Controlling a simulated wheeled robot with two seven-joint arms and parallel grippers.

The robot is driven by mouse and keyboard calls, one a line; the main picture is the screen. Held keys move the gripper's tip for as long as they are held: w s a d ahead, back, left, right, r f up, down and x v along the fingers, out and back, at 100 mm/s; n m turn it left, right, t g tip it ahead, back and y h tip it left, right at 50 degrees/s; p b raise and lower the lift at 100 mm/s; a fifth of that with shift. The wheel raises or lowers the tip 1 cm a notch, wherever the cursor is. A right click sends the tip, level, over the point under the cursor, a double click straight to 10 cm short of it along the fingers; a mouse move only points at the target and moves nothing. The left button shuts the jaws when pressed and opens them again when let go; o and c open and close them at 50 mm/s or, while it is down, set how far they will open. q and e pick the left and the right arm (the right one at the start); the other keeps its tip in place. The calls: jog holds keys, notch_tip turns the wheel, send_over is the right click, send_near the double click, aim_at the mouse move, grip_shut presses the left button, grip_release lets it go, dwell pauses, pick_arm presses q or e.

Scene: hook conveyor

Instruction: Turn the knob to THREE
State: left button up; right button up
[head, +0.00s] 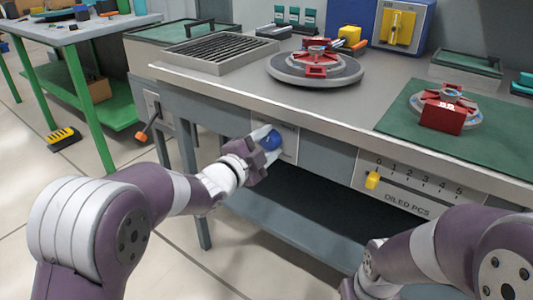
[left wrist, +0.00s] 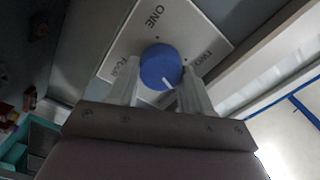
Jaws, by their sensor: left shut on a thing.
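The blue knob (head: 272,140) is on a pale plate (head: 289,143) on the front of the workbench. My left gripper (head: 265,136) is shut on the knob, with one finger on each side. In the left wrist view the knob (left wrist: 160,66) sits between the two pale fingers. Its white mark points down and slightly right in that picture, toward my gripper. The plate there reads ONE at the top, with partly legible words at the right and lower left. The plate's lower part is hidden by my gripper. My right arm shows at the lower right, but its gripper is not in view.
A slider scale labelled DILED PCS (head: 415,188), with a yellow handle (head: 372,180), is to the right of the knob. An orange-tipped lever (head: 143,134) sticks out at the left. A turntable (head: 315,70) and a green mat (head: 400,125) are on the bench top.

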pick_arm(q)
jog(key=m+b, duration=0.3)
jog(key=shift+f, duration=0.35)
jog(key=shift+r+m+b, duration=0.1)
jog(key=shift+m+b, duration=0.95)
jog(key=shift+m, duration=0.05)
jog(key=o, duration=1)
jog(key=shift+o, duration=0.2)
jog(key=shift+r, duration=0.1)
